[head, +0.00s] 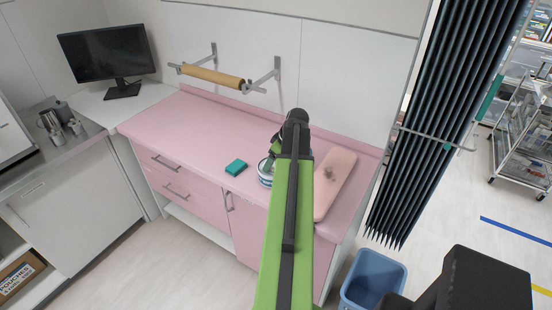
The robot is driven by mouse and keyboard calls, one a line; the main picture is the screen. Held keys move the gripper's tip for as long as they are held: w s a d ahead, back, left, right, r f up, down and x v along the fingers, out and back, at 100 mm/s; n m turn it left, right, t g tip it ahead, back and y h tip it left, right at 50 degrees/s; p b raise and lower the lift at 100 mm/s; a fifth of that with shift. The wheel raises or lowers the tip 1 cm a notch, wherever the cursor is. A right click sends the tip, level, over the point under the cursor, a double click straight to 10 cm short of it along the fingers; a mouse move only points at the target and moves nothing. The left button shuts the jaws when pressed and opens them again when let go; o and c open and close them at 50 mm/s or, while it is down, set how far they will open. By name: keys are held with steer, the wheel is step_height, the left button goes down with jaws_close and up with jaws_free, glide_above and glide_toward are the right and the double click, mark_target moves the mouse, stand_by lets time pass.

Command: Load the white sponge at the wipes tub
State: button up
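A small round tub (265,172), white and teal, stands on the pink counter (205,135) and is partly hidden behind my green arm. It looks like the wipes tub. My gripper (273,153) is at the tub, over or just behind its top; I cannot tell whether they touch. The arm covers most of the gripper, so its opening and anything in it are hidden. I cannot make out a white sponge. A small teal block (236,167) lies on the counter left of the tub.
A pink pad (337,180) with a small grey stain or item lies right of my arm. A paper roll (212,76) hangs on wall brackets behind. A monitor (108,56) stands at left. A blue bin (373,283) is on the floor at right. The counter's left part is clear.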

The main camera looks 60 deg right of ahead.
steer(key=shift+r+p, duration=3.55)
steer(key=shift+f, duration=0.1)
